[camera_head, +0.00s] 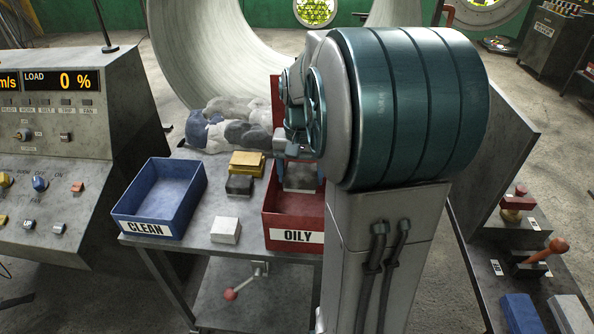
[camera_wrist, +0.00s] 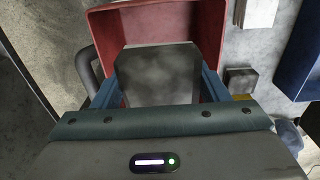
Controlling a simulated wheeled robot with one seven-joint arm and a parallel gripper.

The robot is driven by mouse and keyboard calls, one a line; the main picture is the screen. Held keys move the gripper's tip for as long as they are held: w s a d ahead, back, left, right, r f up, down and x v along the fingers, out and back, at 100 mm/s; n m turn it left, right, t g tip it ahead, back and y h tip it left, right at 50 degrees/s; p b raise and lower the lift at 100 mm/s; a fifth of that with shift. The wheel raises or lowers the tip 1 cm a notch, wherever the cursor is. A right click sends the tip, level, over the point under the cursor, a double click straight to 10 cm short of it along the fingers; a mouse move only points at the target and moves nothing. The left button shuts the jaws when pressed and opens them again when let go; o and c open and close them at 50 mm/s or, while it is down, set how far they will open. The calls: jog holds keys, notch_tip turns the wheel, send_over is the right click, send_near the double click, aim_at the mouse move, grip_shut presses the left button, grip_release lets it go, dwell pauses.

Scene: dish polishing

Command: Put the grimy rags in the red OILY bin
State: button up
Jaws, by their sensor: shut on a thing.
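My gripper (camera_head: 301,178) is shut on a grey, dark-smudged folded rag (camera_wrist: 158,75), with one blue finger on each side of it. The rag is over the opening of the red OILY bin (camera_head: 294,237); the bin's red walls show around it in the wrist view (camera_wrist: 97,30). I cannot tell how far the rag is above the bin floor. The visible part of the bin floor is bare. A dark grey folded rag (camera_head: 239,185) lies left of the bin. My arm hides the bin's right side.
The blue CLEAN bin (camera_head: 128,216) stands at the left of the table and looks empty. A yellow cloth (camera_head: 247,158) and a white cloth (camera_head: 226,231) lie between the bins. A grey and blue rag heap (camera_head: 228,128) is behind. A control console (camera_head: 75,150) stands left.

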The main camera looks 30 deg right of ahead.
jog(key=shift+f+b, duration=0.3)
jog(key=shift+f, duration=0.45)
jog(key=o, duration=1)
jog(key=shift+o, duration=0.2)
notch_tip(320, 180, up, 14)
jog(key=shift+a+f, duration=0.1)
jog(key=s+a+f+n+t, duration=0.3)
jog(key=s+a+f+n, duration=0.3)
jog(key=s+a+f, duration=0.6)
jog(key=shift+s+a+f+n, duration=0.3)
jog(key=shift+s+a+n, duration=0.15)
jog(key=shift+s, duration=0.3)
